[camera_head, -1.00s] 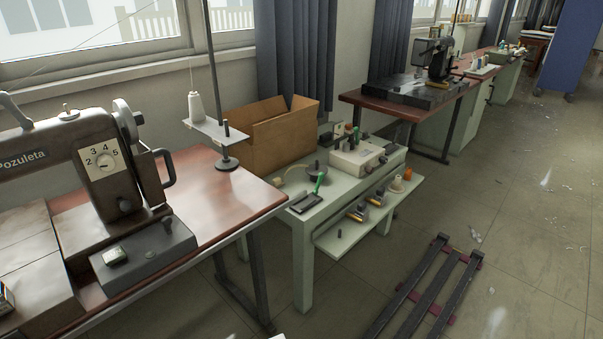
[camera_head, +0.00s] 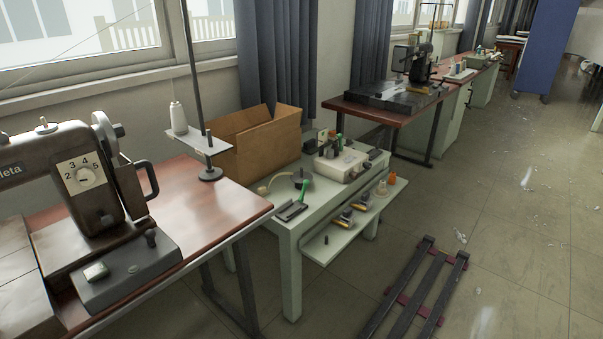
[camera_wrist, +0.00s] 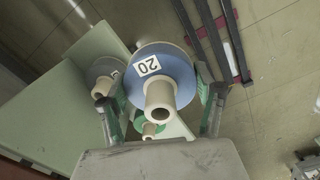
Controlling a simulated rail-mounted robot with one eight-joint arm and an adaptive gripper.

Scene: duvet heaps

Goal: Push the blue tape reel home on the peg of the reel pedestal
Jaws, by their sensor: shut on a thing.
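The blue tape reel (camera_wrist: 178,70) has a white label reading 20 and a pale hollow core (camera_wrist: 160,93) pointing toward the wrist camera. My gripper (camera_wrist: 163,78), with grey-green fingers, is shut on the reel, one finger at each side of its rim. My gripper and the reel are not in the head view.
A greyish reel (camera_wrist: 103,72) and a green reel (camera_wrist: 150,130) lie below the held one, near a pale green surface (camera_wrist: 60,100). In the head view stand a sewing machine (camera_head: 85,185), a cardboard box (camera_head: 262,145) and a floor rack (camera_head: 420,290). Floor at right is mostly clear.

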